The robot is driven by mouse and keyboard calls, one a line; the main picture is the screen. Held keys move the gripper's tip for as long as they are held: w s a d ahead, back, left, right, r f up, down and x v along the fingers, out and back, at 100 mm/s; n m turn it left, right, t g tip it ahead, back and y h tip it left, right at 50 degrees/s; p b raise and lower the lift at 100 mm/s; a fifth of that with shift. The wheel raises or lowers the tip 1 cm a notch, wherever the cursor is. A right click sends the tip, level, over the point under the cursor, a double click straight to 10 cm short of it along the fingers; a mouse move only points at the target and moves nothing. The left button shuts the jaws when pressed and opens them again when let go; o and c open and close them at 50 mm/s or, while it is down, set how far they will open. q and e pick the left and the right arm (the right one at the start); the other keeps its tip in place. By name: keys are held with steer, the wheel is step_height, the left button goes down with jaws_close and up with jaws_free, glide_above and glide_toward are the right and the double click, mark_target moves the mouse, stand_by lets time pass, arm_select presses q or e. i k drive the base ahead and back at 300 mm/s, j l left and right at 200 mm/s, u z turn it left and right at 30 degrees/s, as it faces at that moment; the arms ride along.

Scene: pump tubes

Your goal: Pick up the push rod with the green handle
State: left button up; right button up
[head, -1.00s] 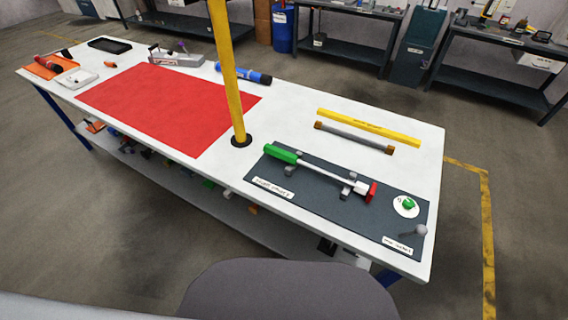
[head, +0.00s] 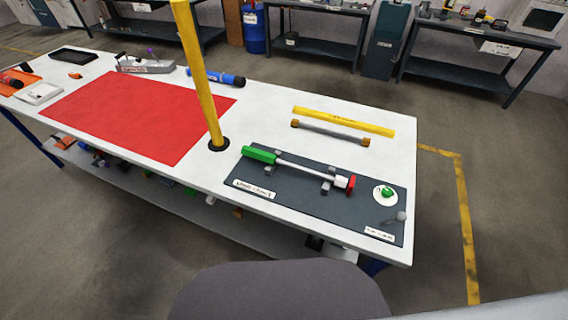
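The push rod with the green handle (head: 260,154) lies on small grey supports on a dark grey mat (head: 290,199), at the right part of the white table. Its thin pale shaft (head: 300,167) runs to the right and ends in a white piece (head: 341,181) with a red end (head: 351,184). Neither of my grippers shows in the head view.
A yellow post (head: 203,85) stands on the table left of the mat. A yellow bar (head: 343,121) and a grey tube with brown ends (head: 330,132) lie behind the rod. A red sheet (head: 135,115) covers the table's left middle. A round green item (head: 387,192) sits right.

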mark_target(340, 181)
steer(key=k+l, duration=0.15)
steer(key=l, duration=0.25)
steer(key=k+l+u, duration=0.1)
steer(key=l, duration=0.35)
steer(key=k+l, duration=0.15)
steer(key=l, duration=0.25)
steer(key=k+l, duration=0.15)
steer(key=l, duration=0.25)
steer(key=l+u, duration=0.05)
